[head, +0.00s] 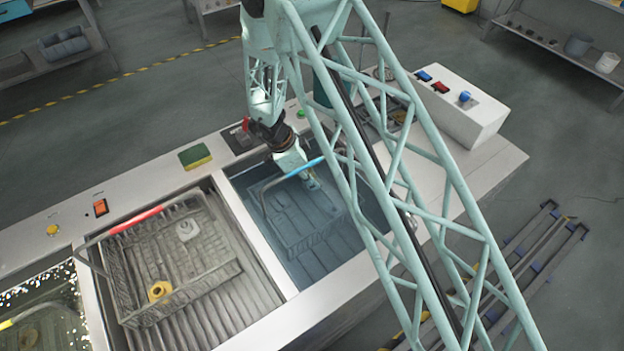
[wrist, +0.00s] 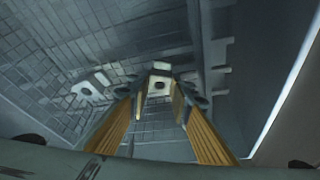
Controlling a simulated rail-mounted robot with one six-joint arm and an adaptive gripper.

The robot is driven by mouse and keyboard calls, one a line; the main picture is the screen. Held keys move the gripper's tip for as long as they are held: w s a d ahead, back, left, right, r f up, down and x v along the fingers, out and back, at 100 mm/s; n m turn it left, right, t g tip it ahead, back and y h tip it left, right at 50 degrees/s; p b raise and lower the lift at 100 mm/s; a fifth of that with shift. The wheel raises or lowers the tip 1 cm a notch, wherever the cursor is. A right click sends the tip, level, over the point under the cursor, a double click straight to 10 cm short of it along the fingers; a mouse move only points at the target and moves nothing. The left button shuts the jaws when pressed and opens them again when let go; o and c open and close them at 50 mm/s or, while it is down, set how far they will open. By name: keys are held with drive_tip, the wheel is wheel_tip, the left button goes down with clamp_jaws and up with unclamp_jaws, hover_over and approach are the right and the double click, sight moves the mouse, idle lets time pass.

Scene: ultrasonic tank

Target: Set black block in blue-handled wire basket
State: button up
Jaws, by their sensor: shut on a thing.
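The blue-handled wire basket (head: 296,222) sits in the dark tank on the right in the head view, its blue handle (head: 300,169) crossing above it. My gripper (head: 312,182) reaches down beside the handle, over the basket's far part. In the wrist view my gripper's yellow-sided fingers (wrist: 165,105) close on a pale grey piece with a dark hole (wrist: 159,84). Wire mesh (wrist: 75,45) lies below and around it. I cannot tell whether the piece touches the basket floor. I cannot make out a clearly black block in either view.
A red-handled basket (head: 170,262) in the middle tank holds a pale piece (head: 187,230) and a yellow piece (head: 159,291). A green-and-yellow sponge (head: 195,156) lies on the back ledge. A white switch box (head: 460,105) stands on the right.

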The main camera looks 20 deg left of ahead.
drive_tip(key=shift+f, duration=0.45)
idle(0.3)
drive_tip(key=o, duration=1.1)
drive_tip(key=v, duration=1.2)
drive_tip(key=shift+s+a, duration=0.1)
